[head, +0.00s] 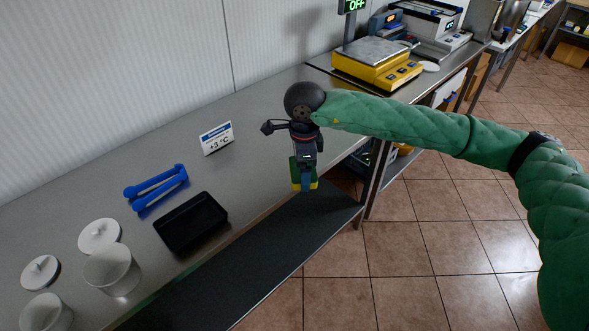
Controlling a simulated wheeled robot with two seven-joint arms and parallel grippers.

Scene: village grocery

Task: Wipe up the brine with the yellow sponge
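The sponge (295,173), green with yellow, is in my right gripper (305,177), whose arm comes in from the right. In the picture the sponge is over the front edge of the steel counter (262,120). I cannot tell whether it touches the counter or hangs above it. I cannot make out any brine on the counter; the gripper and arm hide part of the surface. My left gripper is not in view.
A black tray (191,222), blue tongs (157,187) and a +3 °C sign (217,138) are left of the gripper. White tubs (112,270) and lids (99,236) stand further left. A yellow scale (375,62) is behind. A dark lower shelf (240,265) lies below the counter.

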